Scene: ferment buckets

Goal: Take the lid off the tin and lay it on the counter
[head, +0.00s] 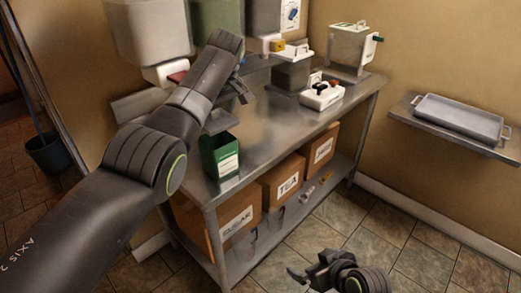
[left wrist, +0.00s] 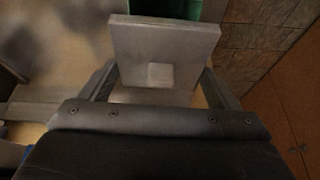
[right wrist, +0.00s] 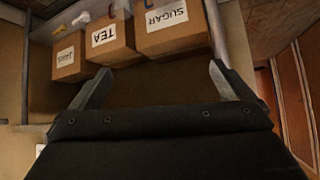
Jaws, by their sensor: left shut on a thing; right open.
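The green tin (head: 221,160) with a white label stands on the metal counter (head: 268,130) near its left front edge. Its top looks open and dark inside. My left gripper (head: 238,92) is shut on the lid. In the left wrist view the lid (left wrist: 185,42) fills the space between the fingers, with a strip of the green tin (left wrist: 165,9) beyond it. My right gripper (head: 318,268) is open and empty, low in front of the counter.
Hoppers (head: 150,35) line the back of the counter, with a white device (head: 322,95) and a spouted container (head: 347,45) to the right. The middle counter top is clear. Boxes (head: 284,184) labelled sugar and tea sit on the lower shelf. A tray (head: 458,117) lies on a wall shelf.

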